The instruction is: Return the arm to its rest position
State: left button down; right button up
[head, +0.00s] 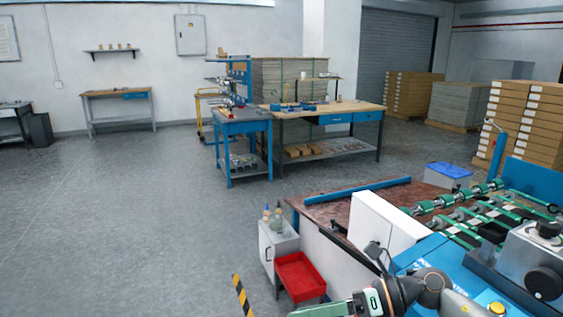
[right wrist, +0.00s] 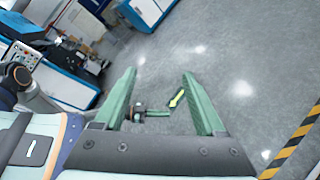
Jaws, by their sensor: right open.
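My right arm enters at the bottom of the head view, and its green-fingered gripper (head: 318,311) is partly cut off by the lower edge. In the right wrist view the right gripper (right wrist: 158,72) has its two green fingers well apart, with only grey floor between the tips. It holds nothing. In the head view it is low in front of the blue laminating machine (head: 428,262), near a red tray. My left gripper is not in view.
A red tray (head: 299,276) and a small white cabinet (head: 277,243) with bottles stand just beyond the right gripper. Black-and-yellow tape (head: 242,296) marks the floor. Workbenches (head: 330,108) and stacked cartons (head: 410,98) are farther back. The floor at left is clear.

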jog(key=s+d+f+m+t+h+p, duration=0.1)
jog(key=d+f+m+t+h, duration=0.25)
jog(key=m, duration=0.75)
jog(key=d+f+m+t+h, duration=0.1)
jog(key=f+m+t+h, duration=0.1)
jog(key=f+m+t, duration=0.65)
jog(key=s+d+f+m+t+h+p, duration=0.1)
jog(key=d+m+t+h, duration=0.15)
jog(key=m, duration=1.05)
jog(key=s+d+f+m+g+h, duration=0.2)
jog(key=s+f+m, duration=0.3)
jog(key=s+f, duration=0.3)
jog(key=s+d+f+m+g+h+p, duration=0.1)
jog(key=s+d+f+m+g+h, duration=0.1)
jog(key=s+f, duration=0.6)
jog(key=d+m+g, duration=0.1)
jog(key=m+g, duration=0.1)
jog(key=m, duration=0.1)
jog(key=shift+s+h, duration=0.3)
jog(key=shift+c, duration=0.4)
